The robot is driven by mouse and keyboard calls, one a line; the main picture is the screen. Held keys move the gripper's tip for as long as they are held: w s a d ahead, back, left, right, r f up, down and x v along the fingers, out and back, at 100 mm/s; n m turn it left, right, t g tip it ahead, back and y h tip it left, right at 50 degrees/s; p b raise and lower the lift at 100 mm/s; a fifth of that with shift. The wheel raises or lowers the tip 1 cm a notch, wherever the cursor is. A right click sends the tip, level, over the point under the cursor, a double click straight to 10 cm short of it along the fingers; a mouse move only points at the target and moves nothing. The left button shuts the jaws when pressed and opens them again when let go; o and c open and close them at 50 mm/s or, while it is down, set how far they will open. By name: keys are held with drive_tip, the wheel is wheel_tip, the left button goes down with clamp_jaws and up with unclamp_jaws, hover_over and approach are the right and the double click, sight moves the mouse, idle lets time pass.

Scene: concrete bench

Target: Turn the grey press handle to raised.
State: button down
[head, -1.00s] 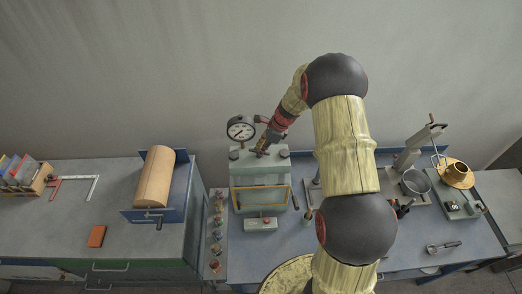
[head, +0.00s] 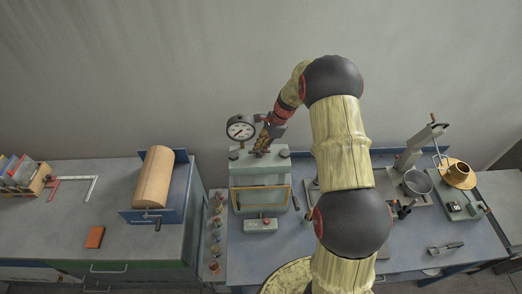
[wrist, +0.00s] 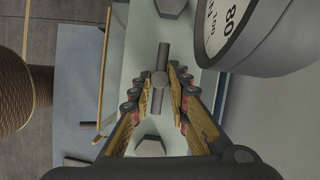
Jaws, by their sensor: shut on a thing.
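The press is a pale grey-green cabinet (head: 258,172) with a yellow-framed front window, on the blue-grey bench in the head view. My gripper (head: 261,151) is at its top, just right of the round dial gauge (head: 240,128).
The gauge (wrist: 240,35) is close beside my fingers in the wrist view. A small box with a red button (head: 263,224) stands before the press. Small jars (head: 216,235) line its left. A stand with a grey pan (head: 417,183) is at the right.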

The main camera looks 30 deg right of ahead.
drive_tip(key=c, duration=1.7)
unclamp_jaws()
drive_tip(key=v, duration=1.2)
